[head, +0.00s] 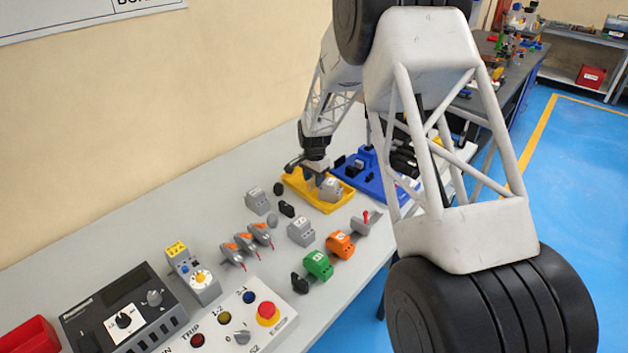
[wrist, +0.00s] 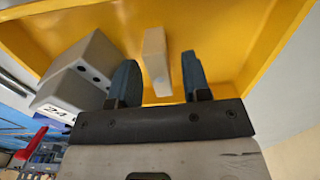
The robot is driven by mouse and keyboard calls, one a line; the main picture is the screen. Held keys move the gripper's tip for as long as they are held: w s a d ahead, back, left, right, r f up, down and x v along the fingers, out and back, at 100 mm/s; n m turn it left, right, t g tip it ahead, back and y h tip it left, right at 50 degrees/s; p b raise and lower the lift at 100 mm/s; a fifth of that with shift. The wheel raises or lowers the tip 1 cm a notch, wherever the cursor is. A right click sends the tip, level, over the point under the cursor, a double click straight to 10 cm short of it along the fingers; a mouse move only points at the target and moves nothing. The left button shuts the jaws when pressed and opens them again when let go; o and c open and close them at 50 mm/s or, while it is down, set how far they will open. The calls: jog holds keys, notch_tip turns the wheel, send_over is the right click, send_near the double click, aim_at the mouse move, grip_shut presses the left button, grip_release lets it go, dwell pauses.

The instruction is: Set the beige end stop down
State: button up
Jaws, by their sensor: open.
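The beige end stop (wrist: 156,62) is in the yellow tray (wrist: 225,30) in the wrist view, between my two blue fingers. My gripper (wrist: 159,75) is open around it, with a clear gap to the right finger and a narrow one to the left. Whether its lower end rests on the tray floor is hard to tell. In the head view my gripper (head: 317,172) is at the yellow tray (head: 297,191), and the end stop cannot be made out there.
A grey block (wrist: 84,72) labelled 24 is in the tray, left of my fingers; it also shows in the head view (head: 331,188). A blue rack (head: 375,185) stands right behind the tray. Several grey, green and orange modules stand on the table (head: 150,225) nearer the camera.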

notch_tip(320, 180, up, 12)
jog(key=shift+f, duration=0.15)
dwell(0.4)
dwell(0.8)
jog(key=s+d+r+n, duration=0.1)
jog(key=s+d+r, duration=0.2)
jog(key=s+r, duration=0.45)
jog(key=s+d+r+n+t, duration=0.1)
jog(key=s+d+r+n, duration=0.3)
jog(key=s, duration=0.6)
jog(key=s+d+r+m, duration=0.1)
jog(key=s+d+r, duration=0.1)
jog(key=s+r, duration=0.6)
jog(key=s+d+f+n, duration=0.1)
jog(key=s+d+n, duration=0.1)
jog(key=s, duration=1.3)
jog(key=s+d+f+n+t, duration=0.1)
jog(key=s+d+n, duration=0.1)
jog(key=s, duration=1.2)
jog(key=shift+s+n+t, duration=0.3)
jog(key=shift+s+n, duration=0.05)
jog(key=shift+n, duration=0.05)
